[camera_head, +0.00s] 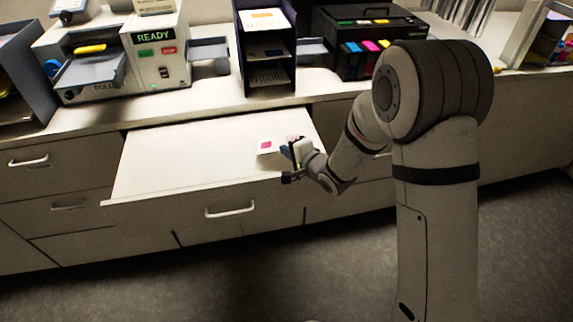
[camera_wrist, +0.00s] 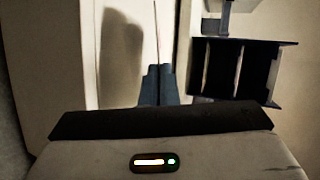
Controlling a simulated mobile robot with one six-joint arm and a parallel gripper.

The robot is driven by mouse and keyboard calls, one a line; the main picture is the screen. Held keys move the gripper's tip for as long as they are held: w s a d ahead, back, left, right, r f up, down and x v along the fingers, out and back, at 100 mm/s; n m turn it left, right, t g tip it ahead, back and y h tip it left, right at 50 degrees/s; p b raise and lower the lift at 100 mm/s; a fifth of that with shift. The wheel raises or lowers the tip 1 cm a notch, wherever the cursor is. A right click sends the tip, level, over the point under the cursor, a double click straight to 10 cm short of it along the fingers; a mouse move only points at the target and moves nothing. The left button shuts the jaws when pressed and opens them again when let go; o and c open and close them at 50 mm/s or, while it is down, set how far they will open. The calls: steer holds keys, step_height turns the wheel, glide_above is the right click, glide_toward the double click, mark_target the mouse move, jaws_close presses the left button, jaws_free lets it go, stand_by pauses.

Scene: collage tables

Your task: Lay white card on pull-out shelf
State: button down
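The white card (camera_head: 266,147) has a pink square on its face. In the head view it shows at the left of my gripper (camera_head: 290,152), over the right part of the pull-out shelf (camera_head: 190,165). My gripper's dark fingers (camera_wrist: 158,85) are closed together in the wrist view. A thin line, the card edge-on (camera_wrist: 156,35), runs out from between them, so they are shut on the card. The shelf is pulled out, pale and bare, and also shows in the wrist view (camera_wrist: 95,50) with a dark shadow on it. I cannot tell whether the card touches the shelf.
Behind the shelf stand a machine with a green READY display (camera_head: 155,55), a dark paper rack (camera_head: 242,60) and a black printer (camera_head: 350,30) with coloured cartridges. The rack also shows in the wrist view (camera_wrist: 285,75). A drawer handle (camera_head: 230,210) is below the shelf.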

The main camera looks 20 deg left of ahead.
step_height(320, 180, down, 2)
steer(key=shift+f+b, duration=0.15)
steer(key=shift+b, duration=0.4)
steer(key=c, duration=1.9)
jaws_free()
steer(key=shift+p+v, duration=1.05)
steer(key=shift+v, duration=3)
steer(key=r+p, duration=0.2)
steer(key=s+d+r+p, duration=0.1)
steer(key=r+p, duration=0.1)
steer(key=d+r+p, duration=0.1)
steer(key=r+p, duration=0.1)
steer(key=r, duration=0.1)
steer(key=shift+s+d+r, duration=0.1)
steer(key=shift+s, duration=0.2)
